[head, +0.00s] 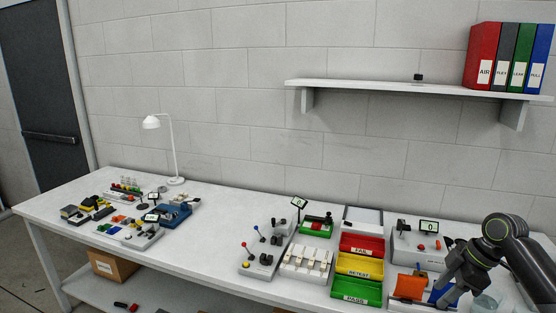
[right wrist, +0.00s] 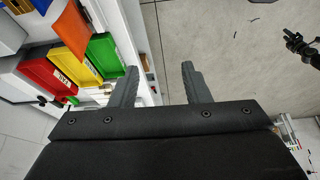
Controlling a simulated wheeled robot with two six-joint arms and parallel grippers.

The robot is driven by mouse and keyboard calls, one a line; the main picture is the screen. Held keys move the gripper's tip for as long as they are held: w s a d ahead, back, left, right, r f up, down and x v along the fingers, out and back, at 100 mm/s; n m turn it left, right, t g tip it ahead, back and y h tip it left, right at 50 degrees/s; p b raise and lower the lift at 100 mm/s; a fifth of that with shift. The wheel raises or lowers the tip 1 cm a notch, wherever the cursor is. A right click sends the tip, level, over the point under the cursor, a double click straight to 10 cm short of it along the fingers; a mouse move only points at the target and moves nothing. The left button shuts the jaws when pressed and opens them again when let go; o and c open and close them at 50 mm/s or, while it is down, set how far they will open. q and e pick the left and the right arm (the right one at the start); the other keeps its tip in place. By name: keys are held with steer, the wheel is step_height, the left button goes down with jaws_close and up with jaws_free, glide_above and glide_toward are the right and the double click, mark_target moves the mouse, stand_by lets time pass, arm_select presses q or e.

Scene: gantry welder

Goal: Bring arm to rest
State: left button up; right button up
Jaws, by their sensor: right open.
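My right arm (head: 505,245) comes in from the right edge in the head view and bends down over the right end of the workbench. My right gripper (head: 440,299) is low in front of the grey device, close to the orange tray and a blue part. In the right wrist view its two dark fingers (right wrist: 160,78) stand apart with nothing between them. Past them lie the bench edge and grey floor. A dark jointed part (right wrist: 300,45) at the right edge of that view looks like my left arm; its jaws are too small to read. No left arm shows in the head view.
Red, yellow and green bins (head: 357,291), an orange tray (head: 408,287) and a grey device (head: 420,255) crowd the bench near my right arm. A lamp (head: 174,150) and small kits stand left. The middle of the bench (head: 215,230) is clear. A shelf (head: 400,87) holds binders.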

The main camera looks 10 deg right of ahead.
step_height(320, 180, down, 10)
steer(key=w+d+m, duration=0.1)
steer(key=w+m, duration=0.1)
steer(key=m, duration=0.1)
steer(key=s+d+f+m+h, duration=0.15)
steer(key=s+f+m, duration=0.4)
steer(key=f, duration=1.05)
steer(key=s+f+m+h, duration=0.2)
steer(key=s+f, duration=0.6)
steer(key=f, duration=0.7)
steer(key=s+a+f+m+h+b, duration=0.1)
steer(key=s+a+f, duration=0.1)
steer(key=s+f, duration=0.45)
steer(key=s+a+f+m+h, duration=0.1)
steer(key=s+a+f, duration=0.2)
steer(key=s+f, duration=0.4)
arm_select(q)
steer(key=shift+w+f, duration=0.3)
steer(key=shift+f, duration=0.5)
arm_select(e)
steer(key=s+a+f, duration=0.2)
steer(key=s+a, duration=0.3)
steer(key=s, duration=0.4)
steer(key=s+a+f+g, duration=0.1)
steer(key=s+a+f, duration=0.2)
steer(key=s+a, duration=0.3)
steer(key=s, duration=0.4)
